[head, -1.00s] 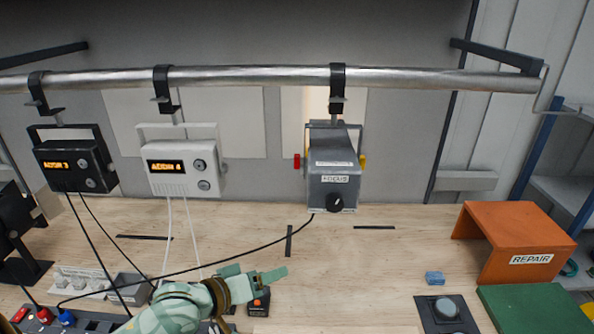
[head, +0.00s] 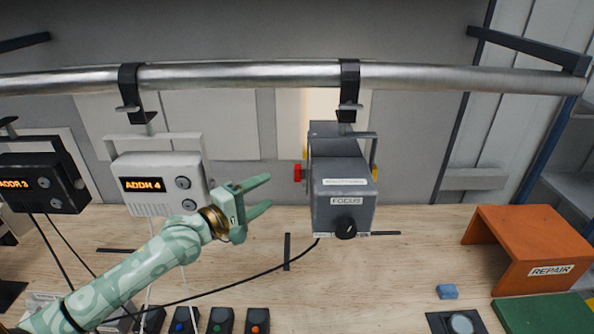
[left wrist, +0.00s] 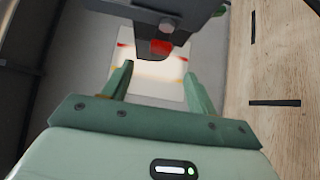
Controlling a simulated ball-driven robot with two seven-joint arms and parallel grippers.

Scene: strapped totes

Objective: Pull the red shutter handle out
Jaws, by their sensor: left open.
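The red shutter handle (head: 298,173) is a small red knob on the left side of the grey FOCUS lamp (head: 343,192), which hangs from the rail. My left gripper (head: 268,194) is open and empty, to the left of the red handle and a little below it in the head view, with a gap between. In the left wrist view the red handle (left wrist: 161,47) shows above and beyond the two open fingers (left wrist: 160,82), near the lamp's dark body. My right gripper is not in view.
A metal rail (head: 230,75) crosses above. A white ADDR 4 unit (head: 160,180) hangs left, beside my left arm. A black cable (head: 240,279) runs below the lamp. An orange REPAIR stand (head: 525,245) is at right. The bench right of the lamp is mostly clear.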

